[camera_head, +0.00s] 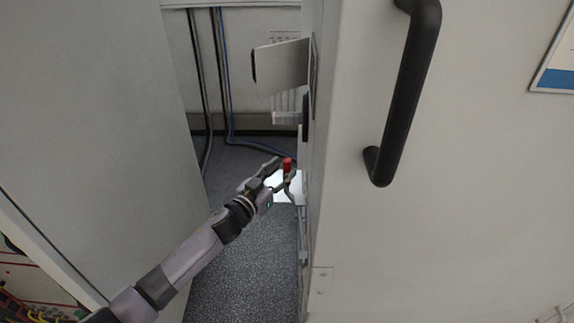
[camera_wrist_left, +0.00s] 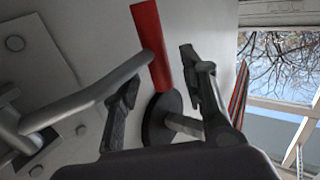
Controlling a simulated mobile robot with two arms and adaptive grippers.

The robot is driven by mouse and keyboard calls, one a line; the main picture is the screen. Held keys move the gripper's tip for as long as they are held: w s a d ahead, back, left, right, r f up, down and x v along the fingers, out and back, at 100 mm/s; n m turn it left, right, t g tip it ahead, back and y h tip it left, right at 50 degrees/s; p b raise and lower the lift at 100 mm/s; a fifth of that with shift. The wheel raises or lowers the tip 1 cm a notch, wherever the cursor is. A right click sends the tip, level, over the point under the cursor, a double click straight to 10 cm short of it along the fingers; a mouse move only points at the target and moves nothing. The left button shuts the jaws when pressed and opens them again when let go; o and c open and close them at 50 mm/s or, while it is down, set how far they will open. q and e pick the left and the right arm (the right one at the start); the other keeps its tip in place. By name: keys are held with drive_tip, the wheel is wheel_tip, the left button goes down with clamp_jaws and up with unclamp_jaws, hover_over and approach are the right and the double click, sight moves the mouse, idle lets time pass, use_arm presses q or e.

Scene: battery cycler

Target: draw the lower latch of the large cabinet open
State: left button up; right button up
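The lower latch has a red handle (camera_head: 287,164) on the edge side of the large cabinet (camera_head: 440,220). In the left wrist view the red handle (camera_wrist_left: 151,45) is a tilted red bar, with a black round base (camera_wrist_left: 160,118) and a grey pin below it. My left gripper (camera_head: 284,169) is at the red handle. In the wrist view its two fingers (camera_wrist_left: 158,80) are apart, one on each side of the handle's lower end, with visible gaps. I cannot tell whether either finger touches it. My right gripper is not in view.
A black bar handle (camera_head: 405,95) is on the cabinet's front. A pale flap (camera_head: 282,66) sticks out from the cabinet side above my gripper. A grey panel (camera_head: 90,110) stands at the left. Cables (camera_head: 222,80) run down the back wall. The speckled floor (camera_head: 245,270) between is clear.

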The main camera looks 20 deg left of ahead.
sight(284, 168)
use_arm(q)
drive_tip(key=shift+x, duration=1.5)
clamp_jaws()
